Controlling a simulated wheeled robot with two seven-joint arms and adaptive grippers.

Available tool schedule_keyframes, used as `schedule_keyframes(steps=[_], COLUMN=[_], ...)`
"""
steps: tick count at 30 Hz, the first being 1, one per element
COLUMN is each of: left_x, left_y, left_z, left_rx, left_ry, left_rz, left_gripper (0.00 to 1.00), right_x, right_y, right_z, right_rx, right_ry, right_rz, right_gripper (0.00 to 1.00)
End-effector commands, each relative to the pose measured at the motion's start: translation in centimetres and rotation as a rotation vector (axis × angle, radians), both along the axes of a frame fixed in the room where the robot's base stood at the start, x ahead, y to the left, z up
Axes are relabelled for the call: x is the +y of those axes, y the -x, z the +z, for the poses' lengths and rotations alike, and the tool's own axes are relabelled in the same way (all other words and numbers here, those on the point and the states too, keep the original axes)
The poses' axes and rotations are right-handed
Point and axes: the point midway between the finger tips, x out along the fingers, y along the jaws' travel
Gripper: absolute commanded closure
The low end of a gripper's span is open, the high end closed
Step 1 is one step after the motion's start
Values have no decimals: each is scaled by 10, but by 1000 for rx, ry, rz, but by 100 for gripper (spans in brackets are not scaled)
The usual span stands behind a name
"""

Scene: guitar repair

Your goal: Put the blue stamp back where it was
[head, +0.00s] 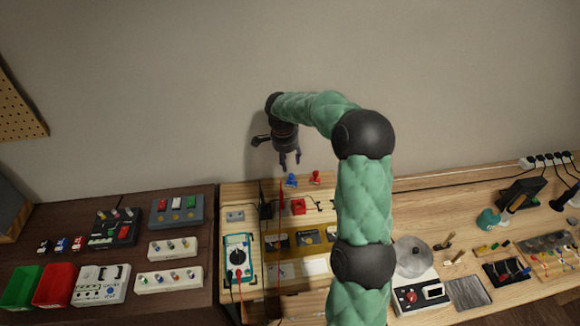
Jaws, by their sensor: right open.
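The blue stamp (291,180) is small and stands near the back edge of the light wooden bench in the middle of the head view. My right gripper (290,164) points down with its fingers apart, and it shows just above the blue stamp. I see no contact between the fingers and the stamp, though the exact height gap is hard to tell. A red stamp (315,177) stands just to the right of the blue one. My left gripper is out of view.
A red block (298,206) sits in front of the stamps. A multimeter (238,258) with leads lies to the front left. A round grey plate (413,257) is on the right bench. Red (55,286) and green (21,287) bins stand far left. My right arm hides part of the bench.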

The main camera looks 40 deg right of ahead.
Motion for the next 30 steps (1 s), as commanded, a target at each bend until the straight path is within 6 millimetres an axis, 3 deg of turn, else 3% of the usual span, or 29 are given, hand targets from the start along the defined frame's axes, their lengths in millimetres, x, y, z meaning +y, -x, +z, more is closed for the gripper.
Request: schedule_keyframes(steps=[6,25,30], left_x=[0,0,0], left_y=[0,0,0], left_z=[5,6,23], left_rx=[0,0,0], left_ry=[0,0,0], left_rz=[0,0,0], left_gripper=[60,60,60], right_x=[4,4,4], right_y=[0,1,1], right_z=[22,25,42], right_rx=[0,1,0], right_ry=[0,0,0], right_rz=[1,1,1], right_gripper=[55,55,55])
